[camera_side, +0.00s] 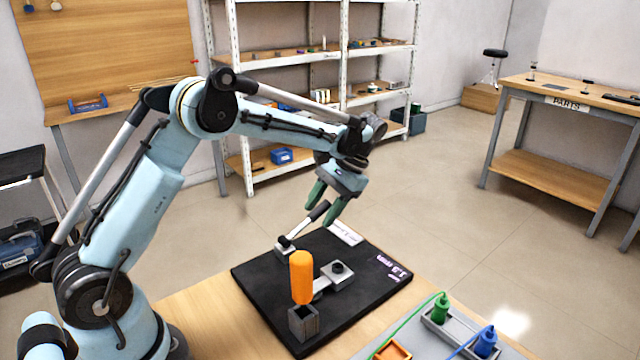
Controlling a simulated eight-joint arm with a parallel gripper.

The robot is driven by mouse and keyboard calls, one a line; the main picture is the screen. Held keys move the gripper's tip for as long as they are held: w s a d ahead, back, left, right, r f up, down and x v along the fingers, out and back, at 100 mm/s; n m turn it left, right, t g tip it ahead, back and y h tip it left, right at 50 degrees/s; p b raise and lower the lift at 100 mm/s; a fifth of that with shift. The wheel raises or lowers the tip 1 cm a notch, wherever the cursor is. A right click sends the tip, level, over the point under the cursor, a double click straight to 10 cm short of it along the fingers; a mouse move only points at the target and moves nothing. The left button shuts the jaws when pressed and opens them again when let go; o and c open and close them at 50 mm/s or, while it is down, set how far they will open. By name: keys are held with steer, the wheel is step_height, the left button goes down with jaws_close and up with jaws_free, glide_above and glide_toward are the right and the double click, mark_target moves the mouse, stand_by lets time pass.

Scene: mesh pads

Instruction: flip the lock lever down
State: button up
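A black board (364,300) lies on the wooden table and carries two lever-like parts. At its far left edge, a silver lever with a dark tip (303,226) slants up to the right from a small grey block (285,252). Nearer, an upright orange handle (301,276) stands above a grey square socket (303,322). I cannot tell from the picture which one is the lock lever. My gripper (319,212) has green fingers, pointing down and spread apart. The silver lever's dark tip appears between or just behind the fingertips; contact is not clear.
A grey block with a black knob (338,273) sits mid-board, with a flat bar toward the orange handle. A white label (345,232) lies at the board's far edge. At front right are green (440,307) and blue (486,341) plugs with cables. Shelves stand well behind.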

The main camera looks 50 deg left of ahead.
steer(key=shift+r, duration=0.1)
steer(key=v, duration=0.7)
steer(key=shift+w, duration=0.2)
steer(key=shift+r, duration=0.15)
steer(key=shift+s+r, duration=0.1)
steer(key=shift+r, duration=0.05)
steer(key=c, duration=0.4)
steer(key=s+r+n+t, duration=0.1)
steer(key=r+n, duration=0.1)
steer(key=s+a+r+n+t+h, duration=0.1)
steer(key=n, duration=0.1)
steer(key=s+r+n+t, duration=0.1)
steer(key=r+n, duration=0.1)
steer(key=shift+s+a+r+t+h, duration=0.3)
steer(key=shift+s+a+t, duration=0.05)
steer(key=shift+t, duration=0.05)
jaws_close()
steer(key=s+r+n+t, duration=0.3)
steer(key=s+n+t, duration=0.1)
steer(key=s+n, duration=0.25)
steer(key=n+t, duration=0.2)
steer(key=n, duration=0.1)
glide_toward(319, 208)
steer(key=shift+h, duration=0.4)
steer(key=x, duration=0.4)
steer(key=a+x, duration=0.1)
steer(key=x, duration=0.1)
steer(key=shift+w+f, duration=0.2)
steer(key=shift+f, duration=0.2)
